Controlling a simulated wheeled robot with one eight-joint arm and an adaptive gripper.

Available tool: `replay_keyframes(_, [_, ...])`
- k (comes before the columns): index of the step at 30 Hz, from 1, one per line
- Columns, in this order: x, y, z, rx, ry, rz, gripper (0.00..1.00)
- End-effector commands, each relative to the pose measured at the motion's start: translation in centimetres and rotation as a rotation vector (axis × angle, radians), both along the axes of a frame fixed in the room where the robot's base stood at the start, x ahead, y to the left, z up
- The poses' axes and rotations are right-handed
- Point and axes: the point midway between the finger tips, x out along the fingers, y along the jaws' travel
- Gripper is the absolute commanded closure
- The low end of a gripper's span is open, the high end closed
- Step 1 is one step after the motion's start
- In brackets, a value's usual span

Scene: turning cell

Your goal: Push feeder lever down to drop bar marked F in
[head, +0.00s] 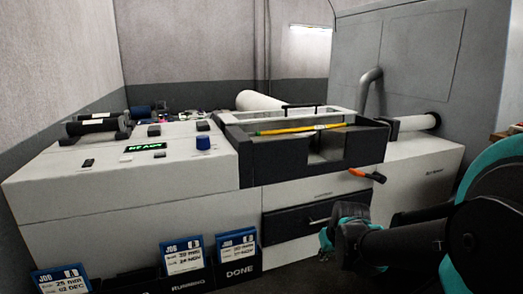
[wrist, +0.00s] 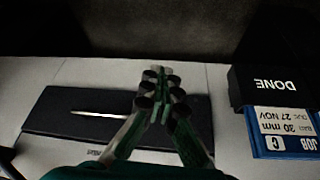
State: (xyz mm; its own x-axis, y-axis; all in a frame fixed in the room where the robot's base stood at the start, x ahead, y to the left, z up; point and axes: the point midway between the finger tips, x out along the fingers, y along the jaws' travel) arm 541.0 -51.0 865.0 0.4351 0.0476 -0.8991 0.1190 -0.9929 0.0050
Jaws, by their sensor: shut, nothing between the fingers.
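I cannot make out a bar marked F. My gripper (head: 328,238) is below and left of the lever, in front of the drawer, apart from the lever. In the wrist view the fingers (wrist: 163,95) are together and empty, in front of the dark drawer front; the lever does not show there.
The dark drawer (head: 300,220) has a bar handle. Job cards (head: 185,256) in blue holders stand in dark racks at the lower left; the DONE rack (wrist: 275,85) is close right in the wrist view. A blue knob (head: 203,143) and lit display (head: 143,147) are on the console.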

Motion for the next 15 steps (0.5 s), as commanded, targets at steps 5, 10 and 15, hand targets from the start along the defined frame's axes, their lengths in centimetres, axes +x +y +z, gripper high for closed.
replay_keyframes(5, [-4.4, 1.0, -3.1, 0.002, 0.07, -0.093, 0.97])
replay_keyframes(10, [-5.3, 1.0, -3.6, 0.002, 0.085, -0.122, 0.76])
replay_keyframes(15, [-4.6, 1.2, -3.5, 0.068, 0.093, -0.173, 0.62])
